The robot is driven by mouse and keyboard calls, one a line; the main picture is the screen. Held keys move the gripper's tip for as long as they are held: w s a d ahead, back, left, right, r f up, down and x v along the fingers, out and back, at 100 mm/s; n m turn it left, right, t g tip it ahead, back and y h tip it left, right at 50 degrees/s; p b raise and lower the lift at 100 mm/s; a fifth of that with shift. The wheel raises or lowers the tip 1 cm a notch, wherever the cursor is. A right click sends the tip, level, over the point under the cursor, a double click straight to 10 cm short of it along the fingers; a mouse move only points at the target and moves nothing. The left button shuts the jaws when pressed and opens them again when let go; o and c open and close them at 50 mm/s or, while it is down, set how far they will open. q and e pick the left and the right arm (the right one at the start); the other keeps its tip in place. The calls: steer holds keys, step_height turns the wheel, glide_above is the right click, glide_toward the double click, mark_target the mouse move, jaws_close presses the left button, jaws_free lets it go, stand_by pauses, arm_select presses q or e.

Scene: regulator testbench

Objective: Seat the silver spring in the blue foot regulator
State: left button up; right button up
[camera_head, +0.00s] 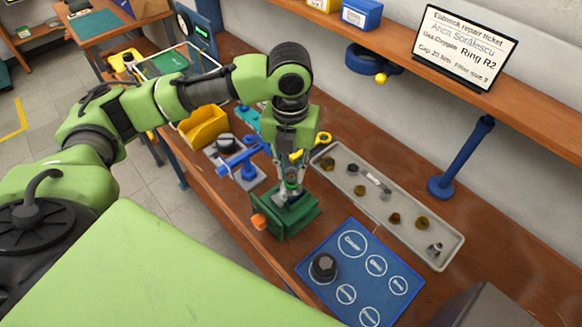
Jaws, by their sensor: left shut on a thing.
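My left gripper (289,190) points down over a green vise-like block (297,218) on the workbench. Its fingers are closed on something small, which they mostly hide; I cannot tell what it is. Whether a blue foot regulator sits in the block under the gripper is hidden. A small silver part (435,250) stands in the near right end of the grey parts tray; it is too small to tell if it is the silver spring. My right gripper is not in view.
The grey tray (447,262) holds several small parts. A blue mat (383,287) with white labelled circles bears a black knob (323,267). A blue stand (241,162) and yellow bin (204,127) are left of the gripper. A blue post (466,160) stands at right.

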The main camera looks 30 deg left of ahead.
arm_select(q)
steer(key=shift+f, duration=0.5)
steer(key=shift+f+p, duration=0.15)
steer(key=shift+p, duration=0.45)
stand_by(0.3)
steer(key=o, duration=1)
steer(key=o, duration=0.5)
